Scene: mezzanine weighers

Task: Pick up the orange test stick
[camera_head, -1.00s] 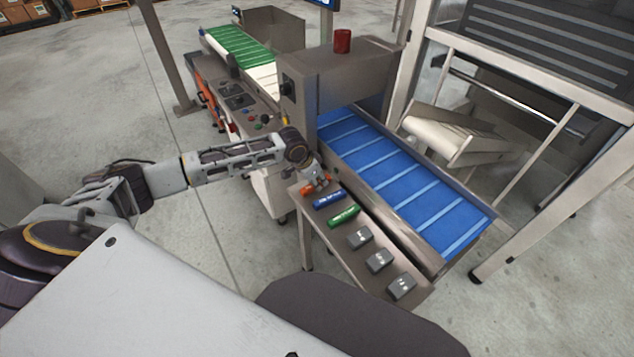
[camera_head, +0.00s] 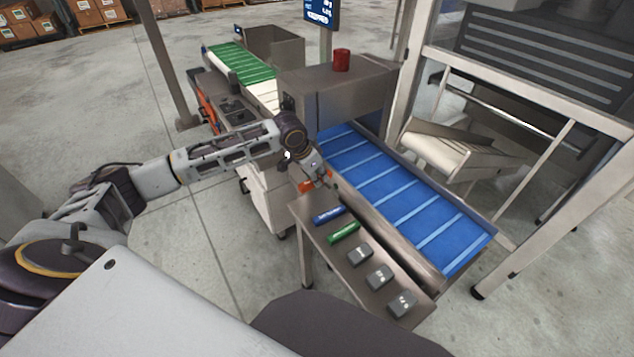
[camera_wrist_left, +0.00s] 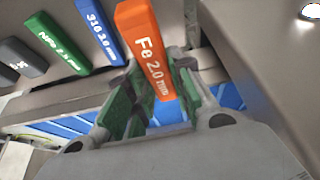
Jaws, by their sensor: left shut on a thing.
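The orange test stick (camera_wrist_left: 145,50) is marked "Fe 2.0 mm" and sits between the fingers of my left gripper (camera_wrist_left: 155,100) in the left wrist view. In the head view the left gripper (camera_head: 317,181) is shut on the orange stick (camera_head: 306,186), mostly hidden by the fingers, and holds it above the far end of the small steel shelf (camera_head: 312,235). My right gripper is not in view.
A blue stick (camera_head: 329,216) and a green stick (camera_head: 344,232) lie on the shelf, with several grey blocks (camera_head: 361,254) nearer its front end. The blue conveyor belt (camera_head: 400,195) runs alongside. A metal detector housing (camera_head: 335,90) with a red lamp (camera_head: 341,60) stands behind the gripper.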

